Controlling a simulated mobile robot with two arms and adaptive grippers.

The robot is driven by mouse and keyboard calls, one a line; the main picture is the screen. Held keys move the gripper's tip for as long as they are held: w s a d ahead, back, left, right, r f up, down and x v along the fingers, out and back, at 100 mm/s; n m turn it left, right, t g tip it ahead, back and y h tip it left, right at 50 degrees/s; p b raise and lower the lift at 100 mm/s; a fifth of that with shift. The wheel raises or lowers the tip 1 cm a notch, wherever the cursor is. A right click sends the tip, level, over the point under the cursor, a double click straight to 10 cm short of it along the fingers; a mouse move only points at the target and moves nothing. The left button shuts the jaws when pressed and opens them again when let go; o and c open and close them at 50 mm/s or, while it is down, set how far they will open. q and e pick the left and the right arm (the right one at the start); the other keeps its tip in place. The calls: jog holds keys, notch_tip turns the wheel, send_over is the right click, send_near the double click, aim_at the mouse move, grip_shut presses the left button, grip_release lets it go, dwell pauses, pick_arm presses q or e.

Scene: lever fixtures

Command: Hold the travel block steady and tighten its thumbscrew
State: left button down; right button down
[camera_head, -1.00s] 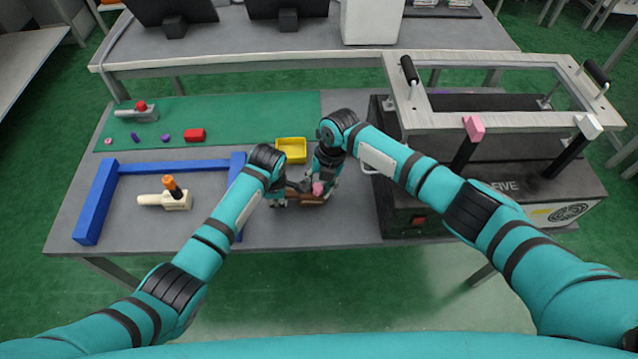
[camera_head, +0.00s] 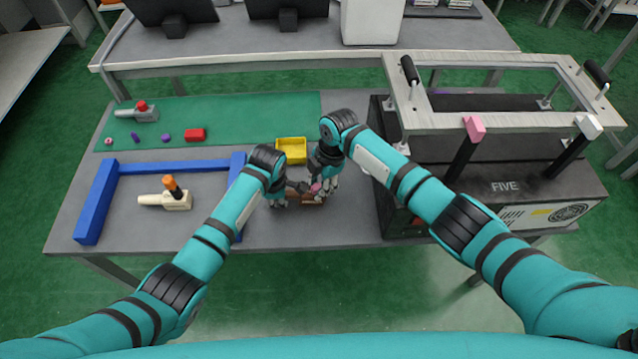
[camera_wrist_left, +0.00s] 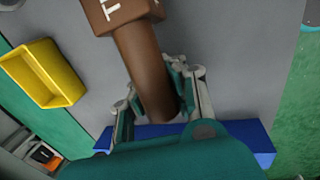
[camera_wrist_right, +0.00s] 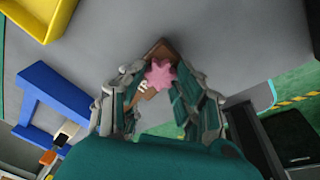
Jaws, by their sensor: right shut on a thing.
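The travel block (camera_head: 308,198) is brown, with white lettering and a thick round handle (camera_wrist_left: 145,62) in the left wrist view. It is at the table's front edge side, left of the black machine. Its pink star-shaped thumbscrew (camera_wrist_right: 160,74) shows in the right wrist view and as a small pink spot in the head view (camera_head: 316,187).
A yellow bin (camera_head: 291,150) stands just behind the grippers. A blue frame (camera_head: 96,203) with a cream orange-topped fixture (camera_head: 177,200) lies to the left. The black machine (camera_head: 500,190) with its grey frame blocks the right. A red block (camera_head: 195,135) lies on the green mat (camera_head: 240,115).

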jog(key=m, duration=0.5)
jog(key=shift+m, duration=0.3)
dwell(0.4)
jog(key=c, duration=0.9)
grip_release()
jog(key=shift+c, duration=0.2)
notch_tip(320, 180, up, 12)
jog(key=d, duration=0.2)
jog(key=shift+d, duration=0.15)
jog(key=shift+f, duration=0.15)
